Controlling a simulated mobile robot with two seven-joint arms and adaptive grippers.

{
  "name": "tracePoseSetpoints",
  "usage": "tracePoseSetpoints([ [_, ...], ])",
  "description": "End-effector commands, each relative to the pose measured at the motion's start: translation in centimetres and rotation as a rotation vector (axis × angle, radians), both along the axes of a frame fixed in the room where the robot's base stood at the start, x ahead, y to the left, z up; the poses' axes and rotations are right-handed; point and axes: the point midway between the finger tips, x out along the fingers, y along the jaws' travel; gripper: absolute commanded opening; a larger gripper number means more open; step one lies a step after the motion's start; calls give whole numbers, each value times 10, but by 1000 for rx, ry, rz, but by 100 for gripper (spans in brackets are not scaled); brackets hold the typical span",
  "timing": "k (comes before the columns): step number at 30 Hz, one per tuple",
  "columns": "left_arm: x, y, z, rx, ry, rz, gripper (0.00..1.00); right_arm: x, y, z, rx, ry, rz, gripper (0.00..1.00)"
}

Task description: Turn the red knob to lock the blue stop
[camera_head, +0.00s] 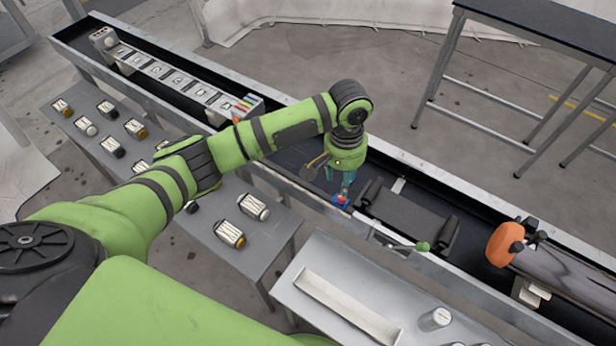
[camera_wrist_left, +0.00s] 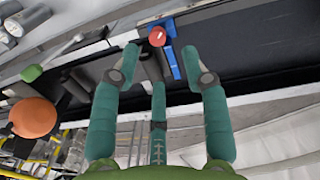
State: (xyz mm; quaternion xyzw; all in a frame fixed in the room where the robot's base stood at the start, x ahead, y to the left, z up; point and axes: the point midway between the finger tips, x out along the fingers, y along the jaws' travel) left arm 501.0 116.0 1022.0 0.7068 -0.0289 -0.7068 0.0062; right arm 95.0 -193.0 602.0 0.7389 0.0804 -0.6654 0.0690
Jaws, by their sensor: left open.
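The red knob (camera_head: 342,199) sits on the blue stop (camera_head: 337,204) at the near edge of the black channel in the head view. My left gripper (camera_head: 345,190) points down just above them and partly hides them. In the left wrist view the round red knob (camera_wrist_left: 157,37) lies beyond the open teal fingers of the left gripper (camera_wrist_left: 160,60), roughly between their tips. The fingers appear apart from the knob. The blue stop (camera_wrist_left: 173,52) shows as a long strip beside the knob. My right gripper is not in view.
A black roller carriage (camera_head: 408,218) lies right of the stop, with a green knob (camera_head: 422,247) near it. An orange handle (camera_head: 505,243) stands farther right. A grey table (camera_head: 255,262) holds several small blocks. A light tray (camera_head: 310,265) is in front.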

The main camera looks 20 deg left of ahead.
Motion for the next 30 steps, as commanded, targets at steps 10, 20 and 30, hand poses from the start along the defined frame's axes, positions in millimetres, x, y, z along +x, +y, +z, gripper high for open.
tracePoseSetpoints([
  [10,1,-6,-23,44,9,16,46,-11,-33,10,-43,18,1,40],
  [20,2,-7,-64,41,6,16,46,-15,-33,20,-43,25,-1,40],
  [30,2,-6,-69,41,4,15,38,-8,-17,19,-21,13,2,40],
])
